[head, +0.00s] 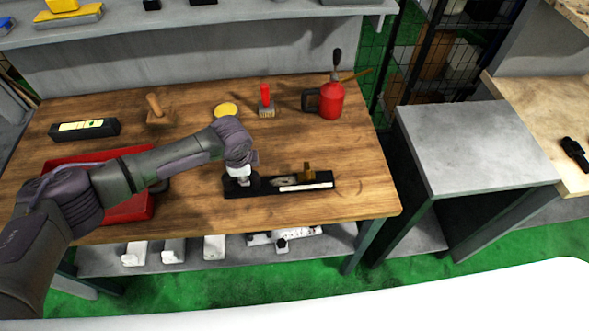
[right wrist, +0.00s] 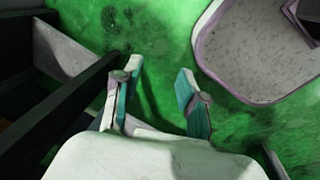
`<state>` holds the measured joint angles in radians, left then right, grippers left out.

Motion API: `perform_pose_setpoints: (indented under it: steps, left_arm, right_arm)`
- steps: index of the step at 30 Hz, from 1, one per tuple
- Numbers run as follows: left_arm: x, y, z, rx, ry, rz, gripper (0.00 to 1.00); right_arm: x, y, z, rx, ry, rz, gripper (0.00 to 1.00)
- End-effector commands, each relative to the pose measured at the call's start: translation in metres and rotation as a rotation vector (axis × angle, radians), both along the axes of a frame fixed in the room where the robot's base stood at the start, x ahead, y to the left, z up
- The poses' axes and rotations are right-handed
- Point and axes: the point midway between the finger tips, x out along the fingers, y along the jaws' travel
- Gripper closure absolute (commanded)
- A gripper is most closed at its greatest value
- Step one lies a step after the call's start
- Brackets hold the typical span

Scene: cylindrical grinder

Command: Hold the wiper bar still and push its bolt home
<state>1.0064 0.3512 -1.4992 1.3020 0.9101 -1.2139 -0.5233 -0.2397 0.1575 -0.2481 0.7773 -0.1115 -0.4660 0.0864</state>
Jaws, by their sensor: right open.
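The wiper bar (head: 283,184) is a long black piece with a pale strip, lying on the wooden workbench in the head view. A small brass-coloured piece (head: 308,172) stands up near its right end; I cannot tell for sure that it is the bolt. My left gripper (head: 241,179) points down at the bar's left end and covers part of it. Its fingers are too small to tell whether they grip the bar. My right gripper (right wrist: 157,95) is open and empty in the right wrist view, above green floor, away from the bar.
The workbench (head: 350,205) also carries a red tray (head: 130,207), a red oil can (head: 331,100), a red-handled brush (head: 266,102), a yellow disc (head: 226,109) and a black box (head: 84,129). A grey side table (head: 470,145) stands to the right. The bench's front right is clear.

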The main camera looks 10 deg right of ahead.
Motion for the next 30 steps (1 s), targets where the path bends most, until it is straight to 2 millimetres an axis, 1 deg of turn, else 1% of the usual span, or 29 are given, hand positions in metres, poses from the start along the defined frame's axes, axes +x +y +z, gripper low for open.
perform_pose_setpoints:
  steps: [1,2,3,5,6,8,9,11,12,14,15,17,18,21,23,24,26,29,30]
  left_arm:
    - [0.0,0.0,0.001,-0.001,0.0,0.0,1.0]
    - [0.0,0.0,0.001,-0.001,0.0,0.0,1.0]
    - [0.0,0.0,0.001,-0.001,-0.001,0.0,1.0]
    - [0.0,0.0,0.001,-0.001,-0.001,0.0,1.0]
    - [0.0,0.0,0.001,-0.001,-0.001,0.0,1.0]
    - [0.0,0.0,0.001,-0.001,-0.001,0.0,1.0]
    - [0.0,0.0,0.001,-0.001,-0.001,0.0,1.0]
    - [0.0,0.0,0.0,-0.001,-0.001,0.0,1.0]
    - [0.0,0.0,0.0,-0.001,-0.001,0.0,1.0]
    - [0.0,0.0,0.0,-0.001,-0.001,0.0,1.0]
    - [0.0,0.0,0.0,-0.001,-0.001,0.0,1.0]
    - [0.0,0.0,0.0,0.0,-0.001,0.0,1.0]
    - [0.0,0.0,0.0,0.0,-0.001,0.0,1.0]
    - [0.0,0.0,0.0,0.0,-0.001,0.0,1.0]
    - [0.0,0.0,0.0,0.0,-0.001,0.0,1.0]
    - [0.0,0.0,0.0,0.0,-0.001,0.0,1.0]
    - [0.0,0.0,0.0,0.0,-0.001,0.0,1.0]
    - [0.0,0.0,0.001,0.0,-0.001,-0.001,1.0]
    - [0.0,0.0,0.001,0.0,-0.001,-0.001,1.0]
  right_arm:
    - [0.04,-0.022,0.017,-0.065,-0.018,0.022,0.58]
    - [0.059,-0.035,0.028,-0.112,-0.021,0.032,0.58]
    - [0.086,-0.053,0.045,-0.179,-0.03,0.039,0.58]
    - [0.123,-0.077,0.075,-0.284,-0.049,0.039,0.58]
    - [0.145,-0.092,0.098,-0.357,-0.064,0.031,0.58]
    - [0.175,-0.113,0.134,-0.463,-0.097,0.009,0.58]
    - [0.193,-0.124,0.159,-0.53,-0.122,-0.01,0.58]
    - [0.214,-0.138,0.194,-0.62,-0.16,-0.045,0.58]
    - [0.224,-0.146,0.216,-0.673,-0.185,-0.069,0.58]
    - [0.238,-0.154,0.248,-0.743,-0.226,-0.109,0.58]
    - [0.245,-0.159,0.268,-0.787,-0.252,-0.137,0.58]
    - [0.254,-0.164,0.297,-0.843,-0.293,-0.182,0.58]
    - [0.259,-0.166,0.315,-0.874,-0.317,-0.215,0.58]
    - [0.27,-0.165,0.356,-0.925,-0.373,-0.31,0.58]
    - [0.279,-0.157,0.376,-0.921,-0.389,-0.379,0.58]
    - [0.286,-0.147,0.382,-0.889,-0.381,-0.422,0.58]
    - [0.296,-0.128,0.383,-0.823,-0.349,-0.469,0.58]
    - [0.319,-0.086,0.379,-0.668,-0.275,-0.512,0.58]
    - [0.328,-0.066,0.379,-0.6,-0.242,-0.517,0.58]
